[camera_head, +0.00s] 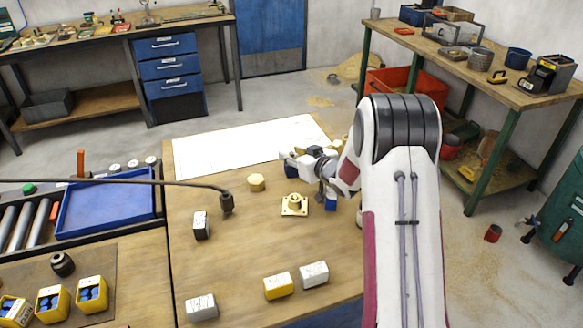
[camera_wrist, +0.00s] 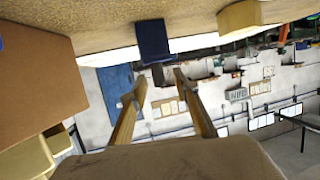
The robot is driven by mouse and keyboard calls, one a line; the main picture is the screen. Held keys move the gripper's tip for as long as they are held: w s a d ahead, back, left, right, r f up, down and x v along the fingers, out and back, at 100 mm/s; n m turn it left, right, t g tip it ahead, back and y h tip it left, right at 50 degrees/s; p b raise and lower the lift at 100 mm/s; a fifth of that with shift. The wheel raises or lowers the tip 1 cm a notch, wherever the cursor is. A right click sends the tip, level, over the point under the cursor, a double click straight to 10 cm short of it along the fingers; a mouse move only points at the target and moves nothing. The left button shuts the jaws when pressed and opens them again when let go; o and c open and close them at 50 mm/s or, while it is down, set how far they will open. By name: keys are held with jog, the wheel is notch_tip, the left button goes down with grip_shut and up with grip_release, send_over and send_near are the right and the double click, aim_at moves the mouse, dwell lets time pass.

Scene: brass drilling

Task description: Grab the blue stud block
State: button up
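A dark blue block (camera_wrist: 153,40) shows at the upper middle of the wrist view, just beyond the open fingertips. In the head view a small blue block (camera_head: 291,170) is partly hidden at the tip of my gripper (camera_head: 302,157). My gripper points left, low over the table, with its fingers apart. In the wrist view nothing is held between the fingertips (camera_wrist: 158,86), and the block looks apart from them. A second blue piece (camera_head: 330,203) shows below my wrist, partly hidden. Studs cannot be made out on either.
A yellow hexagonal piece (camera_head: 256,183) and a brass flanged part (camera_head: 294,205) stand close by. A white-black block (camera_head: 201,226), a yellow block (camera_head: 278,286) and white blocks (camera_head: 314,274) lie nearer. A blue tray (camera_head: 105,205) is at left. A white sheet (camera_head: 225,145) lies behind.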

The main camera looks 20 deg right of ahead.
jog(key=shift+w+a+f, duration=0.1)
jog(key=shift+w+f, duration=0.05)
jog(key=shift+w, duration=0.2)
dwell(0.3)
grip_shut()
